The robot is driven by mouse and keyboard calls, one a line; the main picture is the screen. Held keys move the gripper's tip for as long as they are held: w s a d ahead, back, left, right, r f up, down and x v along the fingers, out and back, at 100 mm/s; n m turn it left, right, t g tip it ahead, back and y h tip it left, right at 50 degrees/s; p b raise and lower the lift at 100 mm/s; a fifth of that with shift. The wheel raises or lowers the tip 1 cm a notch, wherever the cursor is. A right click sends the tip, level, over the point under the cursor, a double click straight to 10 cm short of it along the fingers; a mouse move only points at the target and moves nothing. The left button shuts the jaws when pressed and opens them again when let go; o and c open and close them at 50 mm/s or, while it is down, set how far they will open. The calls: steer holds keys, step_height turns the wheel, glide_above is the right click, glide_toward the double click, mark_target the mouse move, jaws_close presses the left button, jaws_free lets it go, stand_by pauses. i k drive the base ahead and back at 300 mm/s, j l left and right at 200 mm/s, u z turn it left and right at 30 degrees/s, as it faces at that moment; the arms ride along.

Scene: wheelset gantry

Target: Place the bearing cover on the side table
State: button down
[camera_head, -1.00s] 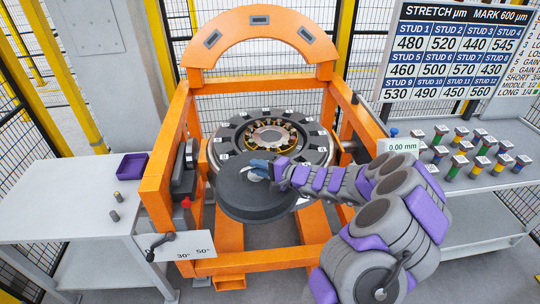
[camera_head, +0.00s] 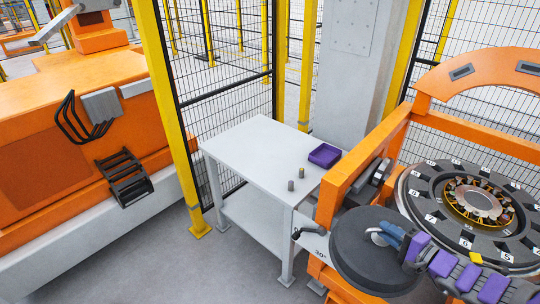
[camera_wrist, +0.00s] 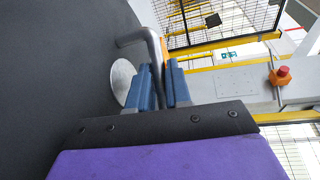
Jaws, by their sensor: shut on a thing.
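The bearing cover (camera_head: 352,251) is a large dark grey disc with a bent metal handle on top. It also fills the left of the wrist view (camera_wrist: 50,70). My gripper (camera_head: 391,236) has blue fingers shut on the cover's handle; in the wrist view the fingers (camera_wrist: 158,88) close around the grey bent handle. The cover is held in front of the orange gantry, to the left of the open bearing. The side table (camera_head: 255,150) is white with a lower shelf and stands to the left of the gantry, apart from the cover.
A purple tray (camera_head: 324,155) and two small cylinders (camera_head: 291,185) are near the table's right side; its left and middle are clear. The orange gantry frame (camera_head: 350,180) stands between table and bearing (camera_head: 478,200). A yellow post (camera_head: 170,110) and mesh fence are behind the table.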

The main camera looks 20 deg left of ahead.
mark_target(259, 152)
steer(key=j+u, duration=0.1)
steer(key=u, duration=0.35)
steer(key=i+u, duration=0.1)
steer(key=u, duration=0.35)
steer(key=i+u, duration=0.1)
steer(key=u, duration=0.4)
steer(key=i+j, duration=0.1)
steer(key=i, duration=1.45)
steer(key=i+z, duration=0.2)
steer(key=z, duration=0.25)
steer(key=i+j+z, duration=0.15)
steer(key=z, duration=0.3)
steer(key=i, duration=0.1)
